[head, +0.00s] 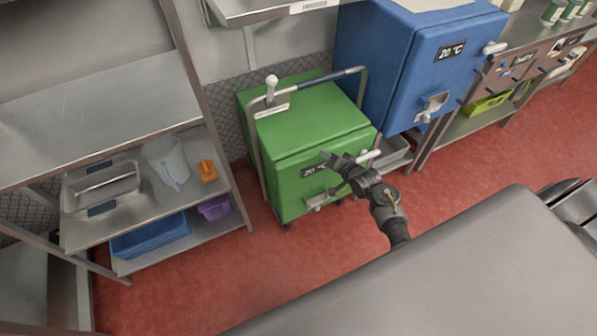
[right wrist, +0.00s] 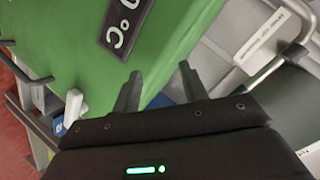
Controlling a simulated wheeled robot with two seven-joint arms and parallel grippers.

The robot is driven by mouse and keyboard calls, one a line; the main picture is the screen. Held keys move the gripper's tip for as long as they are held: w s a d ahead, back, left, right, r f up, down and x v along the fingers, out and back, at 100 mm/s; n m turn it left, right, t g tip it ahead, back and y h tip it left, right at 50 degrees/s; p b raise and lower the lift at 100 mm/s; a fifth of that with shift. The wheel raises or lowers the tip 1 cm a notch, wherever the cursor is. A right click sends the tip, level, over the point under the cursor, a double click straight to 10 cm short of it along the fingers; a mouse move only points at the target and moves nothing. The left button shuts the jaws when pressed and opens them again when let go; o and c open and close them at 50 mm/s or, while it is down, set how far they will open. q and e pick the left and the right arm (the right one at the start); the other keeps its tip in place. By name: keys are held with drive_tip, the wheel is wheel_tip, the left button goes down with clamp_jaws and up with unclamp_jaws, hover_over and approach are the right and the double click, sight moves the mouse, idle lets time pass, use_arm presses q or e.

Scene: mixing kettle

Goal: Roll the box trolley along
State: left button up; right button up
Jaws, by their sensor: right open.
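The green box trolley (head: 310,135) stands on small casters on the red floor, in the middle of the head view. A metal push handle with a blue grip (head: 340,74) rises above its lid. Its front carries a "20 °C" label, a metal latch (head: 318,200) and a white-tipped lever. My right gripper (head: 334,160) is in front of the upper front of the box, partly covering it. In the right wrist view the gripper (right wrist: 160,85) is open and empty, with the green box (right wrist: 75,60) behind the fingers; contact cannot be told. My left gripper is not in view.
A steel shelf unit (head: 120,225) with a jug, trays and bins stands left of the trolley. A blue box (head: 400,60) marked "20 °C" stands close on the right, beside a steel counter. Red floor (head: 200,285) is open in front.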

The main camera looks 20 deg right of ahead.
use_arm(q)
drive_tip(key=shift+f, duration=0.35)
use_arm(e)
drive_tip(key=w+d+r+m+t, duration=0.2)
drive_tip(key=w+r+m+t, duration=0.1)
drive_tip(key=r, duration=0.4)
drive_tip(key=w+d+r+m+t, duration=0.3)
drive_tip(key=w+r+m+t, duration=0.1)
drive_tip(key=w+r+m, duration=0.2)
drive_tip(key=shift+w+d+r, duration=0.35)
drive_tip(key=shift+w+r, duration=0.1)
drive_tip(key=shift+w, duration=0.3)
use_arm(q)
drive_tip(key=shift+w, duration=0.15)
